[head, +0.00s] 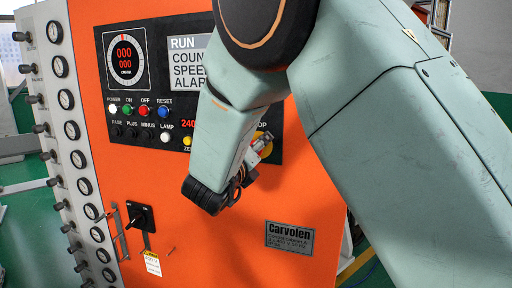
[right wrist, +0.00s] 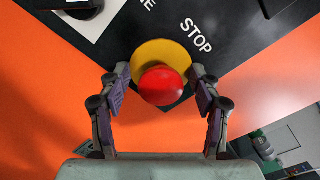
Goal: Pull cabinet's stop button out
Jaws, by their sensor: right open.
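The orange cabinet (head: 215,255) fills the middle of the head view, with a black control panel (head: 110,50) on it. In the right wrist view the stop button (right wrist: 162,87) is a red mushroom head on a yellow round base (right wrist: 160,53), below the word STOP. My right gripper (right wrist: 160,76) is open, with one finger on each side of the button and gaps between the pads and the red head. In the head view my right arm hides most of the button; the right gripper (head: 261,145) shows in part there. My left gripper is in neither view.
A black rotary switch (head: 138,217) and metal handles stick out at the lower left of the cabinet. A white panel with several gauges (head: 72,130) stands along its left side. A grey nameplate (head: 290,238) sits below my right gripper.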

